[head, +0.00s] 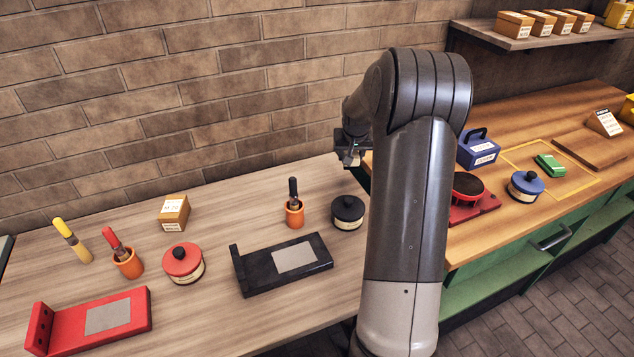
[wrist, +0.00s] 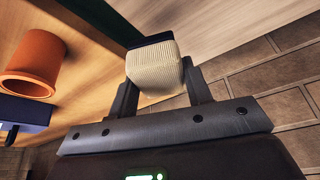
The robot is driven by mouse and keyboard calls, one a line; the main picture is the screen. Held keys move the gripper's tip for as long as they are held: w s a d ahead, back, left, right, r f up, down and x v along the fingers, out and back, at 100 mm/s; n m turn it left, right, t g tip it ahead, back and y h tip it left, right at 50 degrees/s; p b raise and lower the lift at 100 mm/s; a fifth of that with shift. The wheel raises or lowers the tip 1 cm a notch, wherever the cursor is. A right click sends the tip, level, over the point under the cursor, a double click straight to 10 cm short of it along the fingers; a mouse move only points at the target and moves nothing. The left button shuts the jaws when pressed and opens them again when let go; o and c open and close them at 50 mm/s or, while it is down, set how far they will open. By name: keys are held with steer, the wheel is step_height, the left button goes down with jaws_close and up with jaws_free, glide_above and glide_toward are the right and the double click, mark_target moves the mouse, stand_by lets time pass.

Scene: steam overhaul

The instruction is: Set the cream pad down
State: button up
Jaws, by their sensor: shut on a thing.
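My gripper (wrist: 160,88) is shut on the cream pad (wrist: 154,62), a ribbed, pale block between the two fingers in the wrist view. In the head view, my gripper (head: 352,158) is in the air near the back wall, above the meeting of the pale bench (head: 215,220) and the orange-brown bench (head: 560,115). My arm hides part of both benches.
The pale bench holds a black-lidded pot (head: 347,211), a black stand (head: 283,265), an orange cup (head: 294,214), a red-lidded pot (head: 183,262) and a red stand (head: 95,322). A blue box (head: 478,148) and blue-lidded pot (head: 525,186) stand right. The wrist view shows an orange pot (wrist: 35,62) nearby.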

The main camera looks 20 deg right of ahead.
steer(key=shift+d, duration=0.15)
steer(key=w+a+f, duration=0.4)
steer(key=w+a, duration=0.1)
steer(key=w+a+f, duration=0.3)
steer(key=shift+f, duration=1.95)
steer(key=o, duration=1.1)
steer(key=shift+f, duration=0.15)
steer(key=shift+c, duration=0.2)
